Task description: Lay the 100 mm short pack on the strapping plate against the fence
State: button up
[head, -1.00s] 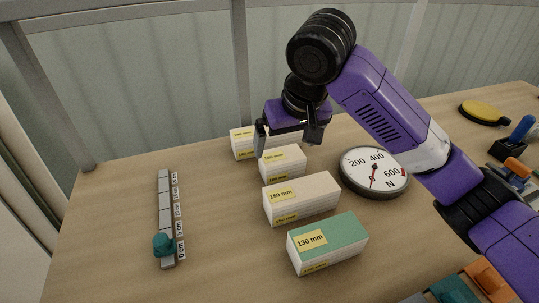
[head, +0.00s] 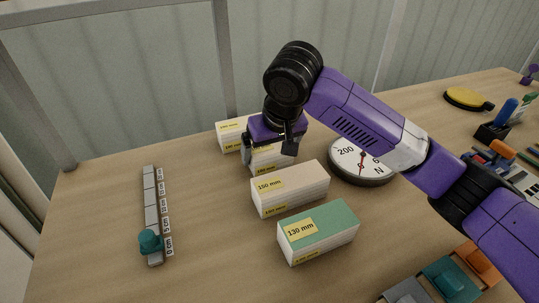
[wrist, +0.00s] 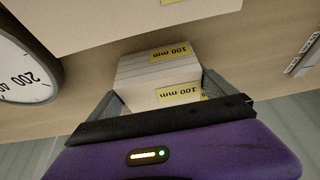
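The 100 mm short pack (wrist: 158,72) is a white layered block with yellow labels reading 100 mm. In the head view it (head: 283,161) stands in the row of packs, partly covered by my gripper (head: 269,151). My gripper is open, low over the pack. In the wrist view its grey fingers (wrist: 160,95) stand on either side of the pack; I cannot tell whether they touch it. I cannot make out a strapping plate or fence for certain in either view.
A larger white pack (head: 297,189) and a green-topped 130 mm pack (head: 318,234) stand nearer; another white pack (head: 229,136) is behind. A round dial (head: 352,158) is close on the right. A grey numbered strip (head: 151,205) with a teal knob lies left. Table between is clear.

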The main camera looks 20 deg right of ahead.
jog(key=c, duration=1.1)
jog(key=shift+r, duration=0.15)
